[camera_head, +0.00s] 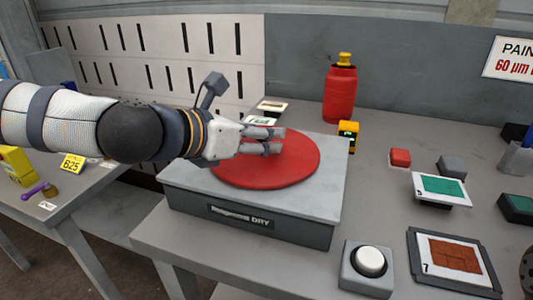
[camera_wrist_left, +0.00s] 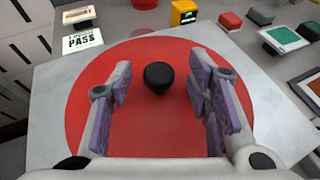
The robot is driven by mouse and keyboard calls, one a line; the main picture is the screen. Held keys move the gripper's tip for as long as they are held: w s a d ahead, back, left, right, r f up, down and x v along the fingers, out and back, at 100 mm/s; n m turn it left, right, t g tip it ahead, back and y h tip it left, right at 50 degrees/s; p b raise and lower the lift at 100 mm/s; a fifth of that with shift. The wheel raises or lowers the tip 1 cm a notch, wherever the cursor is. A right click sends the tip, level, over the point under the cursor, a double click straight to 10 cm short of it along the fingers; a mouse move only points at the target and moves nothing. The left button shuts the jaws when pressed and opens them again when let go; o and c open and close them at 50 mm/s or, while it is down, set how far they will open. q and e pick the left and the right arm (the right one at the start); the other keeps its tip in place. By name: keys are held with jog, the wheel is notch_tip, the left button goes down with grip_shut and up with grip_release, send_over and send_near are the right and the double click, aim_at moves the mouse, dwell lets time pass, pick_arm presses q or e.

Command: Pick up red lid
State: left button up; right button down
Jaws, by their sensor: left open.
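The red lid (camera_head: 295,167) is a flat red disc lying on top of a grey box labelled DRY (camera_head: 317,208). In the left wrist view the lid (camera_wrist_left: 150,135) fills the middle, with a small black knob (camera_wrist_left: 158,77) standing on it. My left gripper (camera_head: 277,141) is open above the lid. In the left wrist view its two fingers (camera_wrist_left: 160,90) with purple pads stand apart, on either side of the knob in the picture; I see no contact. In the head view the knob is not visible. My right gripper is not in view.
A red bottle (camera_head: 341,92) and a small yellow device (camera_head: 348,135) stand behind the box. A white button (camera_head: 370,261) is at the front. Sample cards, including a green one (camera_head: 440,189) and a brown one (camera_head: 453,258), lie to the right. A PASS card (camera_wrist_left: 82,41) lies by the lid.

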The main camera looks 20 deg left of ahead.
pick_arm(q)
jog(key=shift+w, duration=0.15)
grip_shut()
jog(key=shift+r, duration=0.1)
jog(key=shift+r, duration=0.1)
